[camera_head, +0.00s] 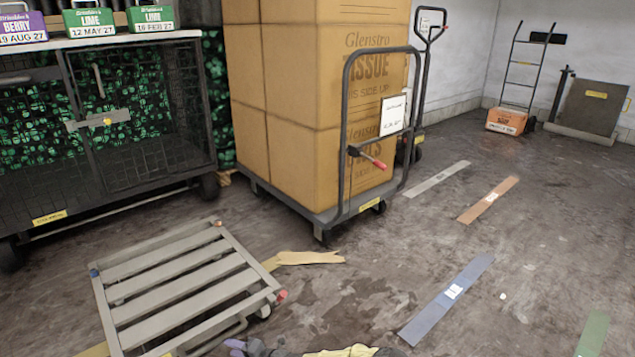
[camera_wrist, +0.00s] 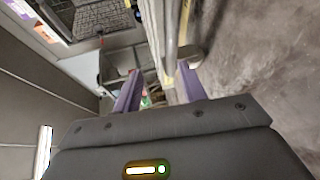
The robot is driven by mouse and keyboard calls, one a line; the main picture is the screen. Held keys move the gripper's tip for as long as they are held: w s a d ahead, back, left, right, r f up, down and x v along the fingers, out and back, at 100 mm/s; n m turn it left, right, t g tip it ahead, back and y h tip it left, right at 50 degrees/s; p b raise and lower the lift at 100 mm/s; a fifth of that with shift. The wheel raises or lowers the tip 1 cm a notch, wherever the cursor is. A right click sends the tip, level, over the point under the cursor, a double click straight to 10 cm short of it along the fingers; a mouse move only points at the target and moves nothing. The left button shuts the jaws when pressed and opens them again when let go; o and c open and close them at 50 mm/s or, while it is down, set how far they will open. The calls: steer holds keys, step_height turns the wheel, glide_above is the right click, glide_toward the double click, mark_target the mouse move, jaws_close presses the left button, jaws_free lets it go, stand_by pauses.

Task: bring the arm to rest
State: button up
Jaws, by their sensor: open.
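My gripper (camera_wrist: 158,88) shows in the wrist view as two purple fingers standing apart, with a dark grey body below them. The fingers are open and I see nothing held between them. A pale upright bar (camera_wrist: 172,30) passes close beyond the fingertips; I cannot tell whether it touches them. In the head view, only small purple, dark and yellow parts show at the bottom edge, and I cannot tell whether they belong to my gripper.
A slatted grey platform (camera_head: 185,285) lies at the lower left. A trolley (camera_head: 330,212) carries tall cardboard boxes (camera_head: 300,100). A mesh cage (camera_head: 110,120) stands at left with labelled boxes on top. A hand truck (camera_head: 520,70) stands at the back.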

steer(key=s+d+r+n+g+h+p, duration=0.2)
steer(key=s+r+n+g, duration=0.15)
steer(key=r+n, duration=0.6)
steer(key=s+d+r+n+g+h+p, duration=0.1)
steer(key=s+d+r+n+g+p, duration=0.15)
steer(key=s+r+n, duration=0.45)
steer(key=s+d+r+n+t+h+p, duration=0.15)
steer(key=s+d+r+n+h, duration=0.3)
steer(key=d+r+n, duration=0.65)
steer(key=s+d+r+n+t+h+p, duration=0.1)
steer(key=s+d+r+n+h+p, duration=0.3)
steer(key=d+r, duration=0.75)
steer(key=s+d+r+n+t+h+p, duration=0.1)
steer(key=s+d+r+n+h+p, duration=0.15)
steer(key=s+d+r+n, duration=0.9)
steer(key=w+d+r+m+p, duration=0.1)
steer(key=w+r+p, duration=0.1)
steer(key=r+p, duration=0.9)
steer(key=w+d+r+m+p, duration=0.1)
steer(key=w+d+r+p, duration=0.1)
steer(key=r+p, duration=0.9)
steer(key=w+d+r+m+p, duration=0.1)
steer(key=w+r+p, duration=0.1)
steer(key=r+p, duration=0.9)
steer(key=p, duration=0.4)
steer(key=shift+d+m+h, duration=0.3)
steer(key=shift+d+h, duration=0.1)
